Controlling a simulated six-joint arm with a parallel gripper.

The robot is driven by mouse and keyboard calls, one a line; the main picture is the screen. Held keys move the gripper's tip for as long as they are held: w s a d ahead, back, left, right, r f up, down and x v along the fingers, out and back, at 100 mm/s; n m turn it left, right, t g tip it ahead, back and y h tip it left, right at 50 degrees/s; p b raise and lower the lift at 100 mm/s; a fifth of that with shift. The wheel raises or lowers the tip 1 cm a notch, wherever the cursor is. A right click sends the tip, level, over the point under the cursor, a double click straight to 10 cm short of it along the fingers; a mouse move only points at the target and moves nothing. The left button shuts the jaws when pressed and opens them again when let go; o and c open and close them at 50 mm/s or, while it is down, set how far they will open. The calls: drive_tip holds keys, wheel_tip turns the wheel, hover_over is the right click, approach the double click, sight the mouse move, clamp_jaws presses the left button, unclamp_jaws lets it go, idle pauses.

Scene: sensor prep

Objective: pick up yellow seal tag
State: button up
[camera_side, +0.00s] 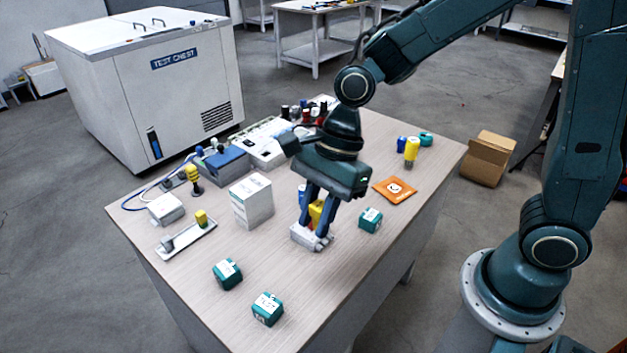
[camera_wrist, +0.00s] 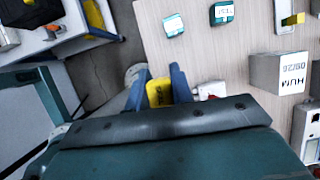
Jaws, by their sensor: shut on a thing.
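The yellow seal tag (camera_side: 316,212) is between the two blue fingers of my gripper (camera_side: 314,226), which is shut on it. In the wrist view the yellow tag (camera_wrist: 159,92) shows between the fingertips (camera_wrist: 157,82). A white block with a red part (camera_side: 309,238) is right below and around the fingertips in the side view. It is partly hidden by the fingers, and I cannot tell whether the tag touches it.
A white box (camera_side: 251,201) stands left of my gripper. Teal blocks stand at right (camera_side: 370,219) and front (camera_side: 267,308), (camera_side: 227,273). An orange packet (camera_side: 394,190) lies farther right. A tray (camera_side: 188,240) and several devices fill the left and back. The front right tabletop is clear.

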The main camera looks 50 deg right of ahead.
drive_tip(key=shift+r, duration=0.55)
